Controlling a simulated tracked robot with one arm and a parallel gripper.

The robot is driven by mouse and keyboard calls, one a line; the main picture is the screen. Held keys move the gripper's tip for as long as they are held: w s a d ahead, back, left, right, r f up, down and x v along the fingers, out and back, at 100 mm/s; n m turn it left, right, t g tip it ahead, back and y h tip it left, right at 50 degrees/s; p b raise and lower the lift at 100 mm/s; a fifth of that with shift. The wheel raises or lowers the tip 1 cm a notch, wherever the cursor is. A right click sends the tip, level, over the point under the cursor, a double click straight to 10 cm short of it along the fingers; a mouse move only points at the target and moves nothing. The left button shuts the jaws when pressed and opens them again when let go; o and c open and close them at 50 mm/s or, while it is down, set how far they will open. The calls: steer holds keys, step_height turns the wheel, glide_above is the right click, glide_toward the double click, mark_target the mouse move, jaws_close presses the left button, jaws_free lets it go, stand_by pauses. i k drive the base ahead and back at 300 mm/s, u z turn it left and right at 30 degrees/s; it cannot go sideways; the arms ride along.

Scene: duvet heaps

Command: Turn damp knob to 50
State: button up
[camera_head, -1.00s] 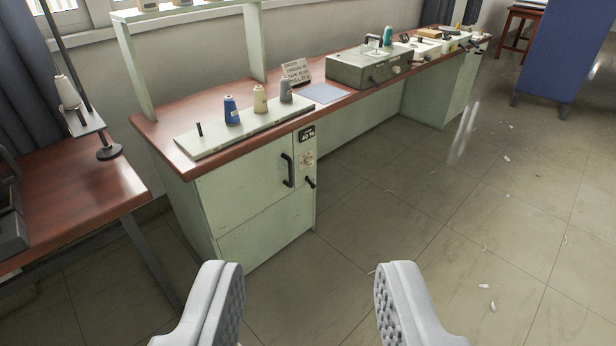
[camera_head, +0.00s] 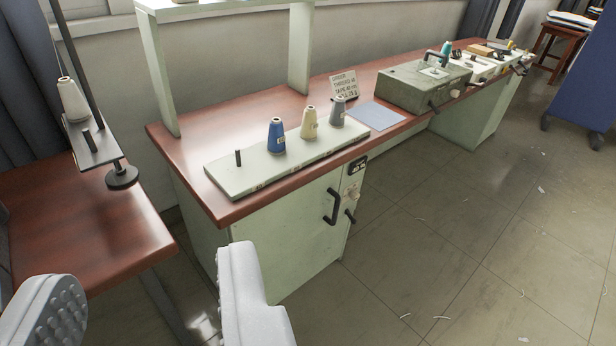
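No knob with a readable "damp" label shows, so I cannot tell which one is the damp knob. A green box (camera_head: 422,90) on the bench has a small pale knob (camera_head: 455,93) and a dark lever on its front. Farther right, white units (camera_head: 478,66) also carry small controls too small to read. My gripper (camera_head: 150,285) is open and empty, low at the left of the view, in front of the bench and apart from all of these.
A red-topped bench (camera_head: 235,208) runs from front left to back right. A wooden table (camera_head: 90,240) stands at left. The tiled floor (camera_head: 470,230) at right is mostly clear.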

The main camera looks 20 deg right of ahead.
mark_target(353, 195)
steer(key=z, duration=0.1)
steer(key=i, duration=1.25)
steer(key=z, duration=1)
steer(key=i, duration=0.55)
steer(key=z, duration=0.3)
steer(key=k, duration=0.9)
steer(key=z, duration=0.2)
steer(key=i, duration=0.9)
steer(key=u, duration=0.1)
